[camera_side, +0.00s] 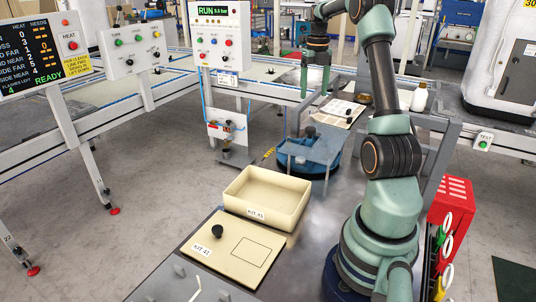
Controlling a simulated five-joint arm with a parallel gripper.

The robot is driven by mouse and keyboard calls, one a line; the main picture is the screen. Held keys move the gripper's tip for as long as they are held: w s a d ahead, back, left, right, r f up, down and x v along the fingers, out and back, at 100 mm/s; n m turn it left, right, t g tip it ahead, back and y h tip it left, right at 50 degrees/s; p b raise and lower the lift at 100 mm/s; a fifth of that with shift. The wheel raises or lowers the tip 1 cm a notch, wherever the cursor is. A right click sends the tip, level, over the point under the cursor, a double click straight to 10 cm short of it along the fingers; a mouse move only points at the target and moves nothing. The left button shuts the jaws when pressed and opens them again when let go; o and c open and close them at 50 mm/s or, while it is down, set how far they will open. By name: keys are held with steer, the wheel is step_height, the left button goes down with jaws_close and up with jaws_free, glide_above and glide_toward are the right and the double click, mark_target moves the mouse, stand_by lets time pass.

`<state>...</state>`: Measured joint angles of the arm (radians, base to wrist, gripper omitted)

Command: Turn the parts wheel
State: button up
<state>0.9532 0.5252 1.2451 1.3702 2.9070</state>
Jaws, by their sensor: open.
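A blue round wheel (286,162), which looks like the parts wheel, sits low near the middle of the view. A grey see-through plate (322,152) covers part of it. A small black knob (311,131) shows at the plate's back edge; I cannot tell whether it belongs to the wheel or the plate. My gripper (316,92) points down above and behind the wheel in the picture, apart from it. Its two fingers are spread, with nothing between them. The wheel's far right side and any parts in it are hidden or too small to make out.
A tan open box (268,212) and a tan flat lid (240,262) with a black knob lie on the near bench. A white bottle (419,97) and dark jar stand behind my arm. A red rack (455,205) holds tools at right. A control panel (220,35) reads RUN.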

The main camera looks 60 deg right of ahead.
mark_target(311, 128)
step_height(311, 128, down, 12)
steer(key=n, duration=3.5)
steer(key=shift+f, duration=0.15)
